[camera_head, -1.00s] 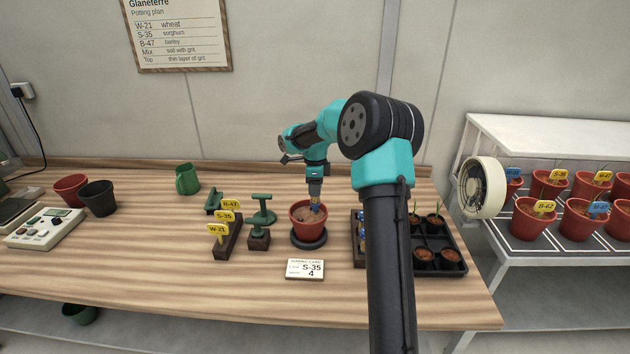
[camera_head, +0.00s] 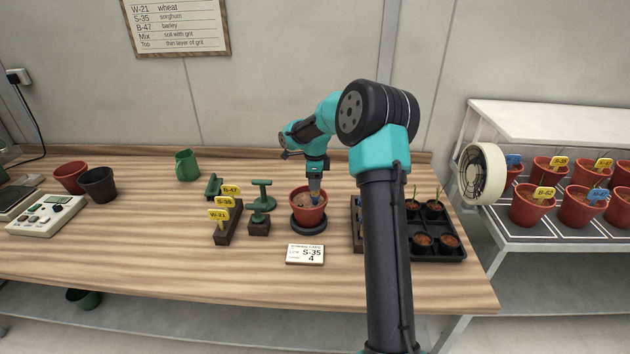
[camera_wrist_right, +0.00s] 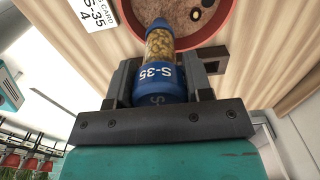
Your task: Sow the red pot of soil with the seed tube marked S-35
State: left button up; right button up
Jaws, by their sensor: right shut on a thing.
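The red pot (camera_head: 308,215) of soil stands on a dark saucer (camera_head: 307,231) near the table's middle. My right gripper (camera_head: 315,182) reaches down over it. In the right wrist view my right gripper (camera_wrist_right: 160,85) is shut on a seed tube (camera_wrist_right: 160,60) with blue ends, marked S-35 and filled with yellow seeds. The tube's tip points over the pot (camera_wrist_right: 205,35), whose brown soil shows a few small spots; I cannot tell whether they are seeds or holes. A card (camera_head: 305,254) in front of the pot reads S-35 and 4. My left gripper is not in view.
A label rack (camera_head: 229,226) with yellow tags and a green stamp-like tool (camera_head: 260,203) stand left of the pot. A black seedling tray (camera_head: 440,240) is at the right, partly behind my arm. Bare table lies in front.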

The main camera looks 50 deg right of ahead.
jog(key=shift+f, duration=0.75)
dwell(1.9)
jog(key=shift+r, duration=1.9)
jog(key=shift+r, duration=0.15)
jog(key=shift+r, duration=1.9)
jog(key=o, duration=0.3)
jog(key=c, duration=0.3)
jog(key=w, duration=0.7)
jog(key=shift+d+r, duration=0.35)
jog(key=shift+r, duration=0.1)
